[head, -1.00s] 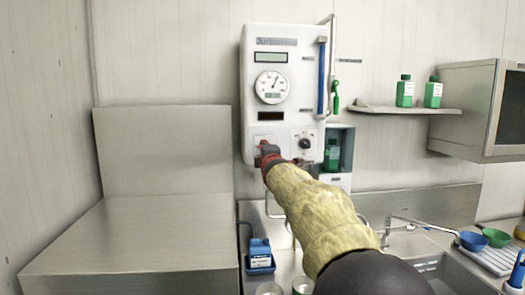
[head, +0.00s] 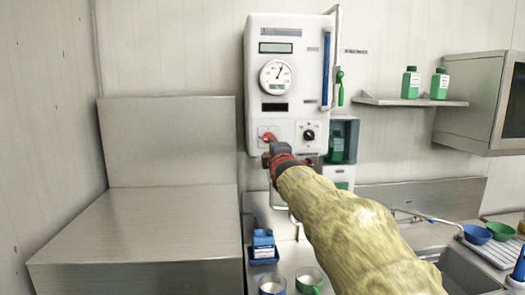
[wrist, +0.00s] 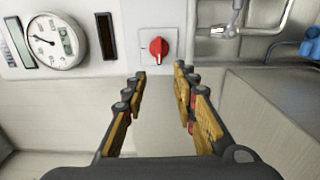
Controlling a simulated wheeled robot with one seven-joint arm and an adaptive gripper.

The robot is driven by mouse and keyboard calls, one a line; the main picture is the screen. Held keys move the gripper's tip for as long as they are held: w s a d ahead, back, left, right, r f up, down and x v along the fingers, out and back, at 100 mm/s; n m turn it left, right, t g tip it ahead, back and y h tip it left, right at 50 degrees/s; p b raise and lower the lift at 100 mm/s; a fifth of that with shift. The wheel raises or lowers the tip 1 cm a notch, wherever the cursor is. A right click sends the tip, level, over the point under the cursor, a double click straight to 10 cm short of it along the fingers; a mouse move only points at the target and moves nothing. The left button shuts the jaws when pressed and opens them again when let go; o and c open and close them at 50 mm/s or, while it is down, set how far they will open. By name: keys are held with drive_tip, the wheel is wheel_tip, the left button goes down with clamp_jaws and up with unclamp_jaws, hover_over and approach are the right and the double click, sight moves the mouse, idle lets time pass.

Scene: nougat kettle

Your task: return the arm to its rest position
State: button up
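My arm, in a yellowish sleeve, reaches from the lower right toward the white wall unit (head: 292,85) in the head view. My gripper (head: 270,151) is just below and in front of a red knob (head: 268,137) on that unit. In the wrist view the two fingers of my gripper (wrist: 160,76) stand apart with nothing between them. The red knob (wrist: 158,49) shows beyond the fingertips, clear of both, its handle roughly upright. The gripper's own body hides the bottom of the wrist view.
A steel block (head: 140,235) is at left. Below the arm are a blue container (head: 263,246), a blue-rimmed cup (head: 272,286) and a green cup (head: 309,280). A shelf (head: 410,101) with green bottles and a sink (head: 465,272) are at right.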

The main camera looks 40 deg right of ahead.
drive_tip(key=s+a+f+m+g+y, duration=0.25)
drive_tip(key=f+m, duration=0.25)
drive_tip(key=f, duration=0.5)
drive_tip(key=s+a+f+m+g+y, duration=0.1)
drive_tip(key=s+a+f+m+g, duration=0.25)
drive_tip(key=f, duration=0.55)
drive_tip(key=s+a+f+m+g+y, duration=0.1)
drive_tip(key=s+a+f, duration=0.3)
drive_tip(key=s+a, duration=0.4)
drive_tip(key=s+a+f+m+g+y, duration=0.1)
drive_tip(key=s+a+f+y, duration=0.2)
drive_tip(key=s+a, duration=0.6)
drive_tip(key=s+a+f+m+g+y, duration=0.1)
drive_tip(key=s+a+f+y, duration=0.1)
drive_tip(key=s+a+f, duration=0.5)
drive_tip(key=s+a, duration=0.2)
drive_tip(key=a, duration=0.4)
drive_tip(key=shift+s+a+f+g, duration=0.2)
drive_tip(key=shift+s+a+g, duration=0.05)
drive_tip(key=shift+g, duration=0.05)
